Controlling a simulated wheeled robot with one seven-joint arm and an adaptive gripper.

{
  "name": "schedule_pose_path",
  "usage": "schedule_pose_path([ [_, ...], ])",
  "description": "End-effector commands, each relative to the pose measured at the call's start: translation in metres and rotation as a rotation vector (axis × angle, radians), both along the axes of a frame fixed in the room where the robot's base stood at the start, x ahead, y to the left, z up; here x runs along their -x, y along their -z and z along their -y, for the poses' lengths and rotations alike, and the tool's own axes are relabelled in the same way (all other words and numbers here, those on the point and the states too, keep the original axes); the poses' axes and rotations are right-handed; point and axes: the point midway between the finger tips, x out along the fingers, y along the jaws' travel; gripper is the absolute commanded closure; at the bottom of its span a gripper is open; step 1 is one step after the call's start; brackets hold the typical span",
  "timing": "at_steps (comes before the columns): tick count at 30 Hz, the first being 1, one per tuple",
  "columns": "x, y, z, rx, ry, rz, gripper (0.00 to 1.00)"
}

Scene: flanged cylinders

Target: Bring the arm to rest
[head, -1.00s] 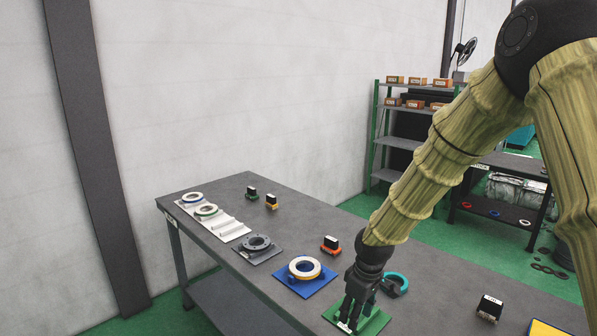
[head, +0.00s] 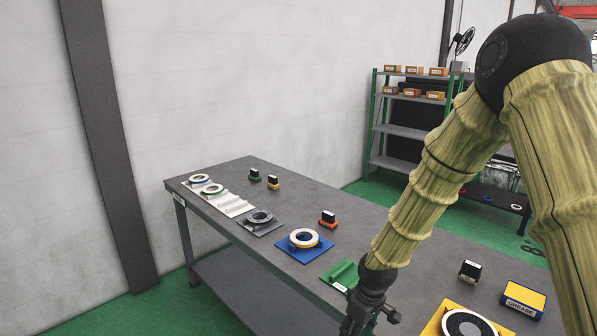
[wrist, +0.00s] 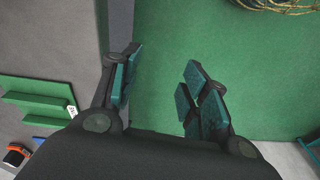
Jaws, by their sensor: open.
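My gripper (head: 363,318) hangs low in front of the table's front edge in the head view, at the bottom of the picture. In the wrist view its fingers (wrist: 163,85) are spread apart with teal pads, and only green floor shows between them. It holds nothing. My arm is bent, its upper part high on the right and its forearm slanting down to the left. The green holder (head: 342,274) on the table is behind the gripper in the head view; it also shows at the left in the wrist view (wrist: 35,100).
The grey table (head: 310,215) bears a blue plate with a ring (head: 303,240), a grey fixture (head: 261,220), a white rack (head: 232,205), a yellow plate (head: 430,329) with a ring, and a grease box (head: 523,299). A shelf (head: 405,131) stands behind. Green floor is clear in front.

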Motion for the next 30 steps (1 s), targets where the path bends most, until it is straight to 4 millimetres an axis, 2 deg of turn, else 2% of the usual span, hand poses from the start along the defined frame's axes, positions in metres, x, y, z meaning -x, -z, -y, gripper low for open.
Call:
schedule_pose_path([
  [1, 0.009, 0.014, 0.001, -0.004, 0.015, -0.011, 0.55],
  [5, 0.031, 0.047, 0.002, -0.016, 0.069, -0.025, 0.55],
  [8, 0.057, 0.081, 0.006, -0.025, 0.127, -0.043, 0.55],
  [12, 0.106, 0.134, 0.013, -0.034, 0.235, -0.069, 0.55],
  [18, 0.184, 0.196, 0.028, -0.024, 0.394, -0.097, 0.55],
  [24, 0.267, 0.239, 0.047, 0.011, 0.546, -0.115, 0.55],
  [27, 0.304, 0.252, 0.057, 0.034, 0.612, -0.118, 0.55],
  [30, 0.333, 0.259, 0.066, 0.055, 0.662, -0.117, 0.55],
])
